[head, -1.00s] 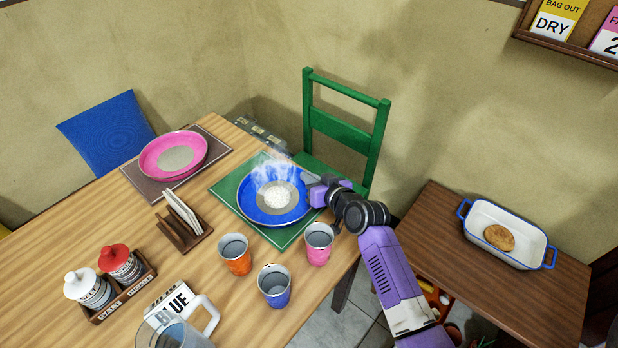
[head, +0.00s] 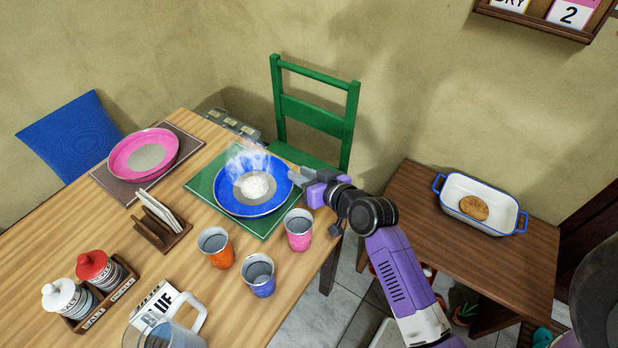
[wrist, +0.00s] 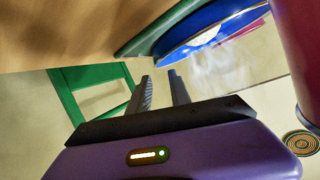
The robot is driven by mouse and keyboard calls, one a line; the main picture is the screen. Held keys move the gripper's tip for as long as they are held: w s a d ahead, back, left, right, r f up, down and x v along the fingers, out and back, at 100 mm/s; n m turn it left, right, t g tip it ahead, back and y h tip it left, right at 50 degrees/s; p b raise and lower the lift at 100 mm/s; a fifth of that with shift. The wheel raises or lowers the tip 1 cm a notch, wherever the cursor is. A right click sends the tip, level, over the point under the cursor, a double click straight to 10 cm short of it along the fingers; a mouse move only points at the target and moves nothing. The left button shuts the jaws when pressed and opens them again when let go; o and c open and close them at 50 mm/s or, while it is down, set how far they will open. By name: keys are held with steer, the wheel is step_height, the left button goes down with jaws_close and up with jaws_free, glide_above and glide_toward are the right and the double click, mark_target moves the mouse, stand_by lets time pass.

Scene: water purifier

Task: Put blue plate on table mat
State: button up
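The blue plate (head: 226,196), with steaming white food at its middle, lies on the green table mat (head: 203,186) at the table's right end. Mat corners show around it. My gripper (head: 295,177) is at the plate's right rim in the head view. In the wrist view its two fingers (wrist: 161,84) are apart with nothing between them. The plate's blue underside or rim (wrist: 210,27) and the mat's green edge (wrist: 150,38) show above and right of the fingers, clear of them.
Pink (head: 299,230), orange (head: 216,247) and blue (head: 258,275) cups stand close in front of the mat. A green chair (head: 315,115) is behind it. A pink plate (head: 127,155) lies on a brown mat at left. A side table (head: 425,205) stands at right.

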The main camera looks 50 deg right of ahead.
steer(key=v, duration=0.3)
steer(key=shift+s, duration=0.1)
steer(key=shift+s+a+r, duration=0.1)
steer(key=shift+s+r, duration=0.05)
stand_by(0.4)
step_height(320, 180, up, 4)
steer(key=d+m+t+h, duration=0.1)
steer(key=d+h, duration=0.1)
steer(key=s+a+r+n+y, duration=0.2)
steer(key=s+a+n, duration=0.1)
steer(key=s+a, duration=0.8)
steer(key=s+a+r+n+y, duration=0.2)
steer(key=s+a+n+y, duration=0.1)
steer(key=s+a, duration=0.9)
steer(key=s, duration=0.2)
steer(key=shift+s+a+r+n+t+y, duration=0.2)
steer(key=shift+s+r+n+t+y, duration=0.1)
steer(key=shift+n, duration=0.1)
